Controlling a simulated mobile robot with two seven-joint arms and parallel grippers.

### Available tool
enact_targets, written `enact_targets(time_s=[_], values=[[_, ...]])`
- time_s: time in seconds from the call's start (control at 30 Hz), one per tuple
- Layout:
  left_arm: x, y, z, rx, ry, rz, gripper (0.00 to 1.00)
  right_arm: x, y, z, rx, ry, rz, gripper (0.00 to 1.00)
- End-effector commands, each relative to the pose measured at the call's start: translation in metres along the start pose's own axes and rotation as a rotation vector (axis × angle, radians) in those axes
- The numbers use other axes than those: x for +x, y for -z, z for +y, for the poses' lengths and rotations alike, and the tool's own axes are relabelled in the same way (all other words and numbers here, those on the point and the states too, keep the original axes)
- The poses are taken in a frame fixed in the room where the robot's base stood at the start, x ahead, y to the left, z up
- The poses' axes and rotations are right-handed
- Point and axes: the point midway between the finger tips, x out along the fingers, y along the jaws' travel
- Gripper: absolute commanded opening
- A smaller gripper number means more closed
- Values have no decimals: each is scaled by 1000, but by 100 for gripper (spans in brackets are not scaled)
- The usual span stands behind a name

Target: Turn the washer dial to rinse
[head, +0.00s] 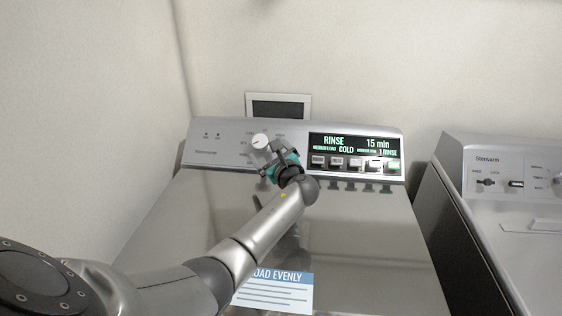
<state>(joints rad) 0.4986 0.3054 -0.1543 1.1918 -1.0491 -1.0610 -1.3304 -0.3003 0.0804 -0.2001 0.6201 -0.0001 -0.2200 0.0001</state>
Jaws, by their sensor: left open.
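The washer dial (260,141) is a round white knob with a red mark, on the left part of the washer's grey control panel (222,134). The panel display (352,144) is black with green and white text and reads RINSE, COLD and 15 min. My left gripper (270,151) is open at the dial's lower right side, close to it. I cannot tell whether its fingers touch the dial. The gripper hides some of the panel labels around and below the dial. My right gripper is not in view.
The washer's closed lid (370,235) lies below my left arm, with a LOAD EVENLY label (285,291) at its front. Buttons (355,163) line the panel under the display. A second machine (515,185) stands on the right. A small framed panel (279,103) is behind the washer.

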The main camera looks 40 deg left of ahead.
Motion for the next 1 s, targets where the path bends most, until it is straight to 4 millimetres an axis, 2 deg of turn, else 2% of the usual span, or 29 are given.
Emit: enact_targets(time_s=[0.03, 0.3, 0.5, 0.7, 1.0], values=[[-11, 0, -1, -1, 2, 2, 97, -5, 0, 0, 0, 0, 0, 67], [-63, 0, 0, -1, 1, 3, 97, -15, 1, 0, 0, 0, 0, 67], [-92, 0, 0, 0, 1, 1, 97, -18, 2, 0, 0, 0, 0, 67], [-102, 0, 0, 0, -1, 0, 97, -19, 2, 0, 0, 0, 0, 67], [-102, 0, 0, 0, -1, 0, 97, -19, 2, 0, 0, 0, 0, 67]])
